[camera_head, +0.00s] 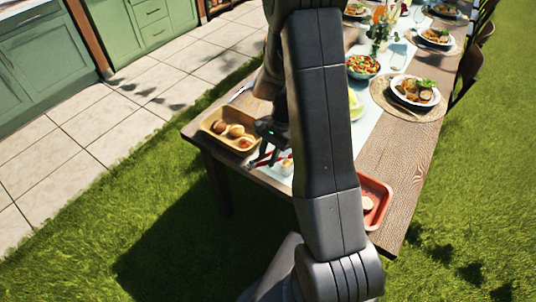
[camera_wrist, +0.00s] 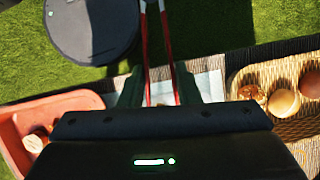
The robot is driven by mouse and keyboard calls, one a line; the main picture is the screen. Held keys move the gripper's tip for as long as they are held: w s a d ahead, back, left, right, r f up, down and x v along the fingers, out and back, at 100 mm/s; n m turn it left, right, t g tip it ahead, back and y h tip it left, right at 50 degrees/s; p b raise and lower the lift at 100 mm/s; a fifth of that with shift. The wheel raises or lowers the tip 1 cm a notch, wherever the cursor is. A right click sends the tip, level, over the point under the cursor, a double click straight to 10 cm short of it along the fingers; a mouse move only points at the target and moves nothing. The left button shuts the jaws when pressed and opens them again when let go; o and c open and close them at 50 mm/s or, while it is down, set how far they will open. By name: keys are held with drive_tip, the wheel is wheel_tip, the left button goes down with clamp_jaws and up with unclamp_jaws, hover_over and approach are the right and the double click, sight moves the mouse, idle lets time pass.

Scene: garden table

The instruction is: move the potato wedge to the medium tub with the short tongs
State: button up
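Red tongs (camera_wrist: 169,45) show in the wrist view, with one arm by each finger of my gripper (camera_wrist: 160,92). I cannot tell whether the fingers press on them. In the head view the red tongs (camera_head: 266,159) are below my gripper (camera_head: 270,140) near the table's end. A red tub (camera_head: 374,202) stands at the right, partly behind my arm, with a pale piece in it. It also shows at the left of the wrist view (camera_wrist: 75,100). A yellow-brown tub (camera_head: 209,123) with several round brown pieces is at the left. I cannot tell which piece is the potato wedge.
A small pale item (camera_head: 287,167) sits beside the tongs, partly hidden by my arm. A salad bowl (camera_head: 363,66), a filled plate (camera_head: 414,91) and other settings stand farther along the table (camera_head: 400,170). Grass lies beyond the table edges.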

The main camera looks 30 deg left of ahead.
idle(0.4)
wheel_tip(320, 180, up, 10)
drive_tip(key=p, duration=0.5)
idle(0.7)
